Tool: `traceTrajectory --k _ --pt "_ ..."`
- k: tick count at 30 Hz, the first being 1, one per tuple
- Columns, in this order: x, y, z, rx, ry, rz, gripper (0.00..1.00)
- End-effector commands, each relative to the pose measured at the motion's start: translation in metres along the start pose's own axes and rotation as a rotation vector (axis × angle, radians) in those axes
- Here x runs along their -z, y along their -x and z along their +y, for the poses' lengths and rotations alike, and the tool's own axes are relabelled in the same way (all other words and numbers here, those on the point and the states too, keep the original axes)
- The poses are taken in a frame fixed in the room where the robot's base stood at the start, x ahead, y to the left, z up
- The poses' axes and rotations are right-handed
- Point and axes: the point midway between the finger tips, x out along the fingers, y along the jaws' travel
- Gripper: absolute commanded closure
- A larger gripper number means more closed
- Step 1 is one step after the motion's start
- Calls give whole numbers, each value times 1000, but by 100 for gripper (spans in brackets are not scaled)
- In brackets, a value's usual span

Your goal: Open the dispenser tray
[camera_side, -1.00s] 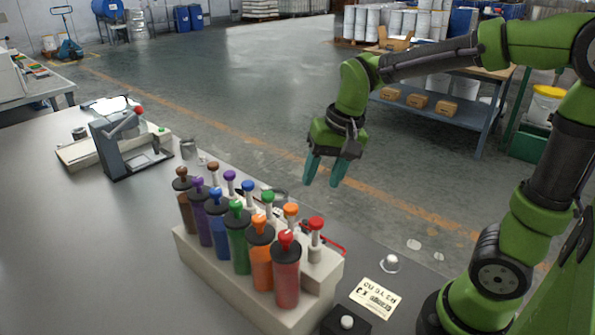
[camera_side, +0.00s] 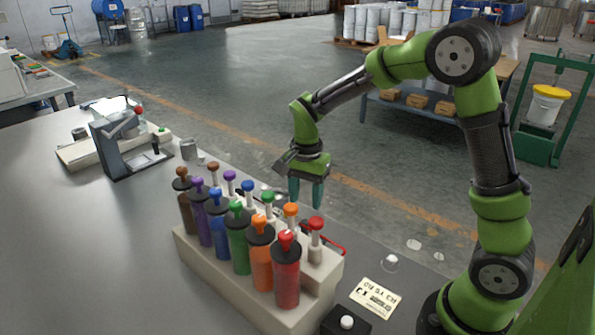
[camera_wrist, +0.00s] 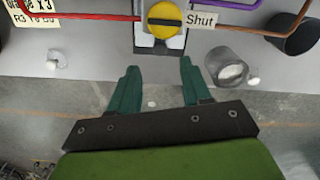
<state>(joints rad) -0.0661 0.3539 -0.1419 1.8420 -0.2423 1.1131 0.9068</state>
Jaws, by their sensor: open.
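The dispenser (camera_side: 215,270) is a cream block on the grey table in the side view, with two rows of coloured, plunger-topped cylinders. The wrist view shows a round yellow knob (camera_wrist: 165,19) with a dark slot lying crosswise and a "Shut" label (camera_wrist: 200,20) beside it. I cannot tell which part is the tray. My gripper (camera_side: 306,196) is open and empty, behind the dispenser and above its far side. In the wrist view its teal fingertips (camera_wrist: 158,68) are apart, below the knob and not touching it.
Red (camera_wrist: 90,16) and purple pipes run beside the knob. A metal cup (camera_wrist: 226,70) stands right of my fingers, a dark cup (camera_wrist: 296,36) beyond it. A white knob (camera_wrist: 56,60) is at left. A card (camera_side: 375,298) lies on the table. A grey press (camera_side: 128,150) stands farther left.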

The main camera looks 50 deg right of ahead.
Motion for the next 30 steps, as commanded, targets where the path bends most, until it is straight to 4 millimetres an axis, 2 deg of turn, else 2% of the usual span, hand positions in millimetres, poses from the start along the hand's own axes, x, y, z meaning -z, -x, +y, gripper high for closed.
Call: traceTrajectory --k 1,6,12,17,25,30 --pt "0 -13 1 -5 -1 -2 52" --pt "0 -47 1 -4 0 -1 52" --pt "0 -74 0 -2 1 -1 52" --pt "0 -82 0 0 0 -1 52" --pt "0 -82 0 1 0 -1 52" --pt "0 -82 0 1 0 -1 78"
